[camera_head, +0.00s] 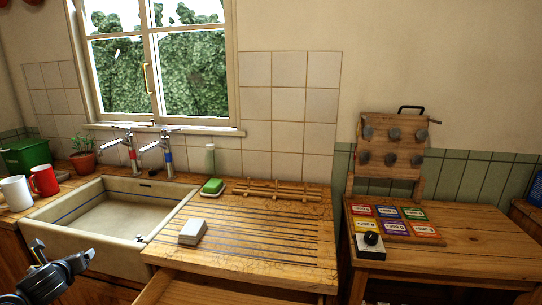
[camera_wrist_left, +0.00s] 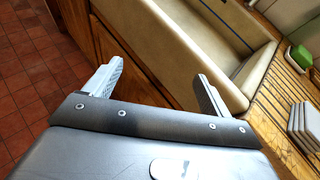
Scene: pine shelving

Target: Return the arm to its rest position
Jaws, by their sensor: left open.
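My left gripper (camera_head: 38,258) is at the lower left of the head view, in front of the sink (camera_head: 65,245). In the left wrist view its two fingers (camera_wrist_left: 155,84) are spread wide with nothing between them. The sink's front wall and basin (camera_wrist_left: 215,45) lie beyond the fingers there. My right gripper is not in view.
A pale stacked block (camera_head: 192,232) lies on the grooved wooden drainboard (camera_head: 260,250), with a green sponge (camera_head: 212,187) behind. A drawer (camera_head: 220,290) stands open below. White (camera_head: 16,193) and red (camera_head: 43,180) mugs stand left. The red-tiled floor (camera_wrist_left: 30,70) looks clear.

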